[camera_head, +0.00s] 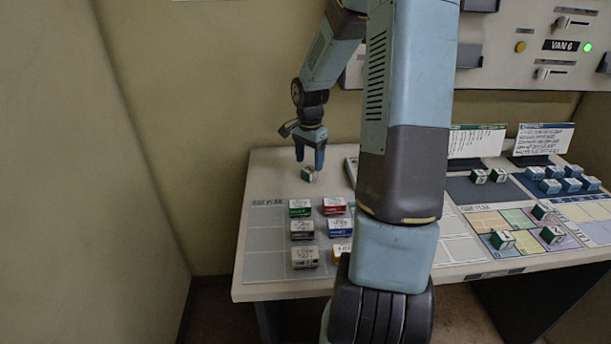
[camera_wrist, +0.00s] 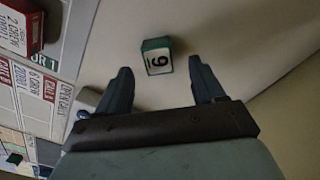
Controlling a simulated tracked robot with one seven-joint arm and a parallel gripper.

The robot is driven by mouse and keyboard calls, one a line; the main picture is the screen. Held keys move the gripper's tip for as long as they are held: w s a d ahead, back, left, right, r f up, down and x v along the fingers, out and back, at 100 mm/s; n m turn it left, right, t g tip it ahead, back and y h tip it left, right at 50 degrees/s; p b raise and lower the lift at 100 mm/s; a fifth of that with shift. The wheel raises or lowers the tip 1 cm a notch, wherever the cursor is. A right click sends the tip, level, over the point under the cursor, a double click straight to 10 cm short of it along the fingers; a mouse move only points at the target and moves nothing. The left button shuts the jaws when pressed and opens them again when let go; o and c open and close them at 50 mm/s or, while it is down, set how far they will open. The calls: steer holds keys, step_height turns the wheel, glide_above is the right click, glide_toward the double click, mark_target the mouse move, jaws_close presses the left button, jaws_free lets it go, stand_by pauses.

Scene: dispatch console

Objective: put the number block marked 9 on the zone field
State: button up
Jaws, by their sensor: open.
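The number block marked 9 (camera_wrist: 156,56) is a small white and green block. In the wrist view it lies between and just beyond my two fingertips, with a gap to each. In the head view the same block (camera_head: 308,175) stands on the bare back left of the console top, right below my gripper (camera_head: 309,165). My gripper (camera_wrist: 160,66) is open, pointing down and empty. A board of coloured fields (camera_head: 486,221) on the right, seemingly the zone field, carries several similar blocks. My arm hides part of the console's middle.
Several coloured blocks, such as a red one (camera_head: 334,206), stand on the left plan board (camera_head: 263,237). Blue blocks (camera_head: 570,184) and upright cards (camera_head: 543,138) stand at the back right. A wall panel (camera_head: 520,50) rises behind. The console top (camera_head: 266,172) is clear left of the block.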

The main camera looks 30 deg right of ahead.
mark_target(309, 169)
steer(key=shift+a+f, duration=0.1)
steer(key=shift+f, duration=2.15)
steer(key=shift+c, duration=0.2)
steer(key=c, duration=1.1)
steer(key=shift+r, duration=0.15)
